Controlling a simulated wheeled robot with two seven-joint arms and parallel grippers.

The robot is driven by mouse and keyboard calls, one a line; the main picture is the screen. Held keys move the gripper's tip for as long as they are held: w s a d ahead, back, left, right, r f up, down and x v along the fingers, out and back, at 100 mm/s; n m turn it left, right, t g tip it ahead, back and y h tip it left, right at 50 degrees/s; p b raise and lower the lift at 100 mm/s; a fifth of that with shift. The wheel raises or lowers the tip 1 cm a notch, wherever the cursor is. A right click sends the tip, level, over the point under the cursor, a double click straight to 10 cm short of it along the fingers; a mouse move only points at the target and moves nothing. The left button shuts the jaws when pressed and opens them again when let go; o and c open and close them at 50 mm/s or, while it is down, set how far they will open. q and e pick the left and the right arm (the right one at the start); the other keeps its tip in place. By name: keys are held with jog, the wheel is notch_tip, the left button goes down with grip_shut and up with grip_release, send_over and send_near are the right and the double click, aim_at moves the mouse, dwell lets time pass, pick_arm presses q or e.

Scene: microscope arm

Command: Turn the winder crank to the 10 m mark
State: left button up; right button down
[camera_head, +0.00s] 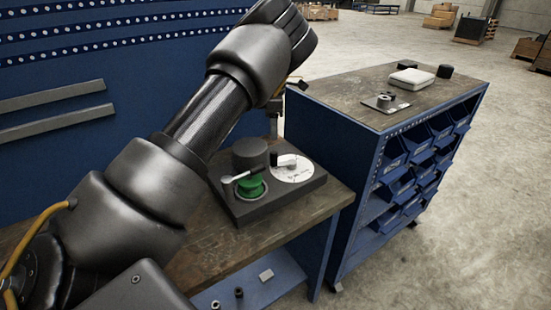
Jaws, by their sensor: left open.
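The winder stands on the wooden workbench, on a dark base plate (237,212). It carries a green spool (251,189), a black cylinder (250,153) behind it and a white dial disc (294,172) at the right. A pale crank-like lever (241,176) lies across the top of the spool. A dark block with a white part (284,160) sits over the dial. The dial marks are too small to read. My left arm crosses from the lower left to the top. My left gripper (274,122) hangs behind the winder, small, partly hidden and apart from the lever.
A blue cabinet (347,137) with several bins stands at the right. On its top are a white case (411,78), black round items and a small plate device (386,103). A lower blue shelf (285,263) holds small parts. A blue perforated panel (60,75) backs the bench.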

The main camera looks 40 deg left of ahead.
aim_at(274, 152)
pick_arm(q)
notch_tip(274, 152, down, 9)
jog(key=shift+d+f+p, duration=0.1)
jog(key=shift+f+p, duration=0.05)
jog(key=shift+p, duration=0.6)
jog(key=shift+f, duration=0.7)
pick_arm(e)
jog(key=shift+w+r, duration=0.5)
jog(key=shift+r, duration=0.35)
pick_arm(q)
jog(key=shift+c, duration=0.5)
grip_shut()
